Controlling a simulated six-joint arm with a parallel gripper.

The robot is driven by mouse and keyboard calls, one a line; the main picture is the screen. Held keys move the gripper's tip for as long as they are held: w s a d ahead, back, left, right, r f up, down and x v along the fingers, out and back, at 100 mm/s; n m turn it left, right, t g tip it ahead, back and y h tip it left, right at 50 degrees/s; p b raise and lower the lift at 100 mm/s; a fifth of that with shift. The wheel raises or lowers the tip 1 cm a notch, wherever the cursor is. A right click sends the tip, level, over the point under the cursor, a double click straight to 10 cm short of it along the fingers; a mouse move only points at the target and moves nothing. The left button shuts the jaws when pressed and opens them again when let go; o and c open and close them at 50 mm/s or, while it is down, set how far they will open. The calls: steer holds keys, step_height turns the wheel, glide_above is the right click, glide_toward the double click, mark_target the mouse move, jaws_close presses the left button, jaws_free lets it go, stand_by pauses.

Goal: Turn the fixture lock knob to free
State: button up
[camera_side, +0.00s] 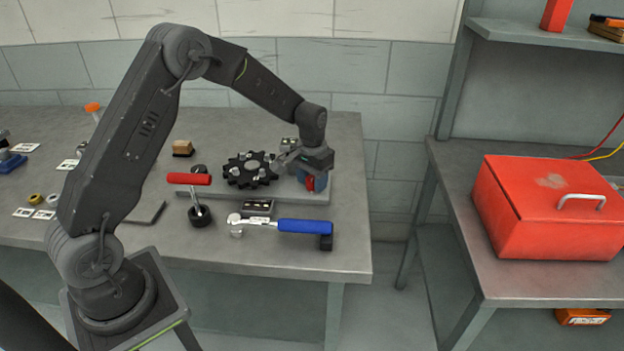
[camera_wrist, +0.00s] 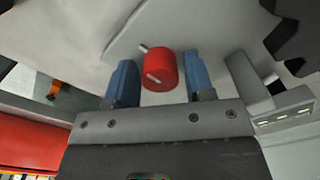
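The red lock knob (camera_wrist: 160,72) has a pale pointer bar and sits on the grey fixture plate (camera_wrist: 205,35). In the wrist view it lies between the two blue fingers of my gripper (camera_wrist: 158,80), with a gap on both sides. In the side view the knob (camera_side: 310,184) shows just below my gripper (camera_side: 315,172) at the plate's right end, partly hidden by the fingers. My gripper is open around the knob. A dark sprocket (camera_side: 248,169) sits on the plate to the left of it.
A small block with pale marks (camera_wrist: 285,116) is close to the right of my gripper. A red toolbox (camera_side: 545,210) is on the other bench.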

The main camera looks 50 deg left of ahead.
mark_target(312, 178)
steer(key=shift+o, duration=0.9)
step_height(312, 178, up, 14)
steer(key=shift+f, duration=0.1)
steer(key=s+d+r+m+t, duration=0.1)
steer(key=s+d+r, duration=0.2)
steer(key=s+r, duration=0.3)
steer(key=s+d+r+t, duration=0.2)
steer(key=s+d+r, duration=0.2)
steer(key=s, duration=0.4)
steer(key=s+d+f+m+t, duration=0.1)
steer(key=s+d+f+t, duration=0.1)
steer(key=s, duration=1.2)
steer(key=shift+d+t, duration=0.3)
steer(key=shift+d, duration=0.3)
